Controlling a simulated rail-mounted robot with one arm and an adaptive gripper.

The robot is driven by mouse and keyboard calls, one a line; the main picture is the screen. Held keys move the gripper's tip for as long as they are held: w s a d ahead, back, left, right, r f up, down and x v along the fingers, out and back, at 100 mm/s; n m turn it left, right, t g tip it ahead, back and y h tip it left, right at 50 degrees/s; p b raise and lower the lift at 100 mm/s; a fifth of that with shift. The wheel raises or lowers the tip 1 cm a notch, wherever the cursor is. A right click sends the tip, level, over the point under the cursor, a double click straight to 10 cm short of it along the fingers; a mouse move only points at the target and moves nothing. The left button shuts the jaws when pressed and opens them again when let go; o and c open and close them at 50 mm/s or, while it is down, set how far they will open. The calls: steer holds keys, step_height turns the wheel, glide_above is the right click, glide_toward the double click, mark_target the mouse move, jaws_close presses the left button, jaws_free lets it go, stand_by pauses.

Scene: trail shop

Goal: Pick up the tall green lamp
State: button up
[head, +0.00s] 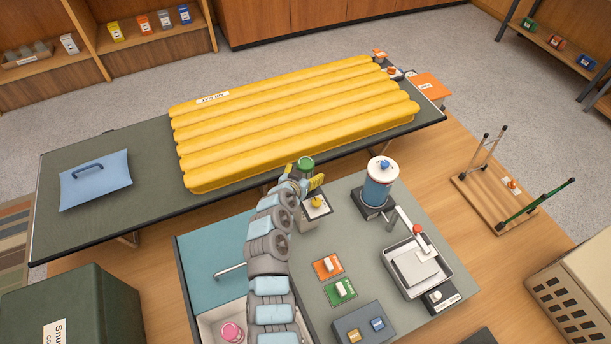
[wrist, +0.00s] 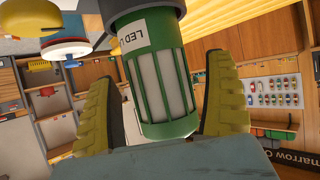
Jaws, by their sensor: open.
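The tall green lamp shows in the head view as a green cap (head: 305,163) just past the end of my arm; its lower part is hidden by my gripper. In the wrist view the lamp (wrist: 158,78) fills the middle, a green cage around a pale tube with a white "LED" label. My gripper (wrist: 163,85) is open, with one yellow finger on each side of the lamp. Narrow gaps show between the fingers and the lamp. In the head view my gripper (head: 304,183) is at the far edge of the grey-green worktop (head: 310,248).
A blue-bodied cylinder (head: 379,185) stands right of my gripper. A small device with a yellow knob (head: 316,203) is close in front. A yellow ribbed mattress (head: 290,120) lies behind on a long dark table (head: 70,225). A tray with a scale (head: 415,266) sits further right.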

steer(key=shift+w+d+f, duration=0.15)
steer(key=shift+w, duration=0.25)
steer(key=c, duration=1.3)
steer(key=shift+c, duration=0.2)
